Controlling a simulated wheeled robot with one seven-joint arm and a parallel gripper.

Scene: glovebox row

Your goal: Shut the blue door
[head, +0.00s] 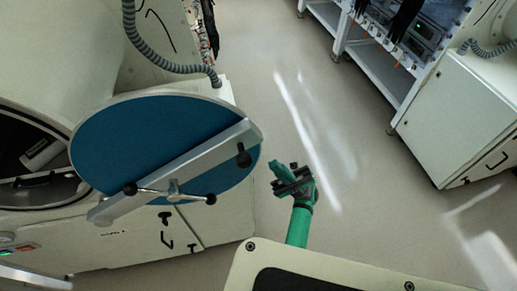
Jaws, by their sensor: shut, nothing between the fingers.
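The blue door (125,128) is a round hatch cover on the left of the head view. It stands swung open, away from the round opening (38,165) at the far left, whose dark inside shows. A grey bar (190,165) crosses the door's face, with a spoked handle (172,190) and black knobs on it. My gripper (277,172), dark with green parts, is just right of the door's right edge. It is shut and empty. A small gap shows between it and the door, but the depth between them is hard to tell.
The white cabinet (215,222) stands below the door. A ribbed grey hose (160,62) curves above it. The grey floor (330,150) is clear to the right of my gripper. A white cabinet (455,120) and a rack (375,65) stand at the right.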

